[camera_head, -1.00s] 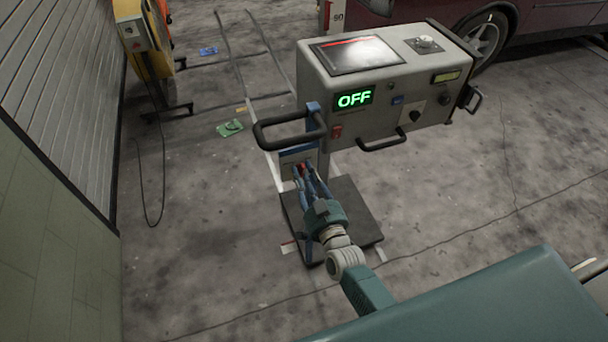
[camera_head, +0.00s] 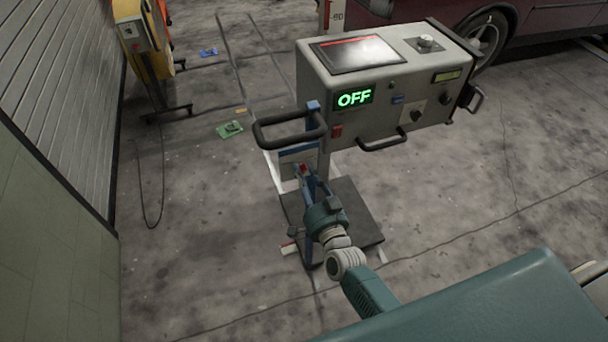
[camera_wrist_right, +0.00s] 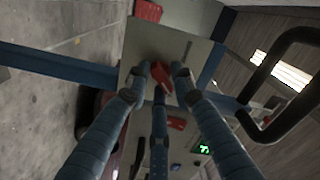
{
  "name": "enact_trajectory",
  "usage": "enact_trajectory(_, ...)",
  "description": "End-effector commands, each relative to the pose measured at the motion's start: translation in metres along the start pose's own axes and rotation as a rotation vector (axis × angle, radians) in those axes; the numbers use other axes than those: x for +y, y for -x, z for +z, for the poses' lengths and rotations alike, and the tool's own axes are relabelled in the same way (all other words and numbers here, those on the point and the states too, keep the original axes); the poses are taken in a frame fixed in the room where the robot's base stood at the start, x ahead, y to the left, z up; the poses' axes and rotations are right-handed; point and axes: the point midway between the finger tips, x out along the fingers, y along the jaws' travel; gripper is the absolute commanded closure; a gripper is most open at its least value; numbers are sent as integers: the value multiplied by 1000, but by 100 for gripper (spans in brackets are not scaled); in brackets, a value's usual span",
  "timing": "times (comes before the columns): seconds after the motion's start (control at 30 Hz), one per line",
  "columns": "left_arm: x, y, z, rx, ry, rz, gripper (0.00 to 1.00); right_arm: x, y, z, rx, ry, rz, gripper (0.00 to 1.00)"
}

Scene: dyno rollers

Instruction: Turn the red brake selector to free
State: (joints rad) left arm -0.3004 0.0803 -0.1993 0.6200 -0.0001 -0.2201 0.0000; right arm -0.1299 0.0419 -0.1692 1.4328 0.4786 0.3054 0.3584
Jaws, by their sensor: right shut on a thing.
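The red brake selector (camera_wrist_right: 161,76) sits on a light plate (camera_wrist_right: 190,45) on the console's stand. In the right wrist view my right gripper (camera_wrist_right: 160,78) has its fingers closed around the selector, which is partly hidden between them. In the head view the right gripper (camera_head: 305,172) reaches the plate under the console, and only a small bit of red shows at the fingertips. The lettering on the plate is too small to read. My left gripper is in neither view.
The grey console (camera_head: 390,85) shows a green OFF display (camera_head: 354,97) and has black handles (camera_head: 290,130) sticking out near my right arm. Its stand rests on a dark base plate (camera_head: 350,205). A yellow machine (camera_head: 150,45) stands at left, and a car (camera_head: 530,40) is behind.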

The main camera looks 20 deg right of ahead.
Motion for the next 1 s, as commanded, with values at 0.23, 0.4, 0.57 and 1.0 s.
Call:
enact_trajectory(0.23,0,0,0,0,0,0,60,4,0,-2,4,-3,6,100)
enact_trajectory(0.4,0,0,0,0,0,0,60,4,0,-2,2,-3,7,65)
enact_trajectory(0.57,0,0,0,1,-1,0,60,3,0,-1,1,-2,5,65)
enact_trajectory(1.0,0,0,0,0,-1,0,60,4,48,0,-2,-1,6,65)
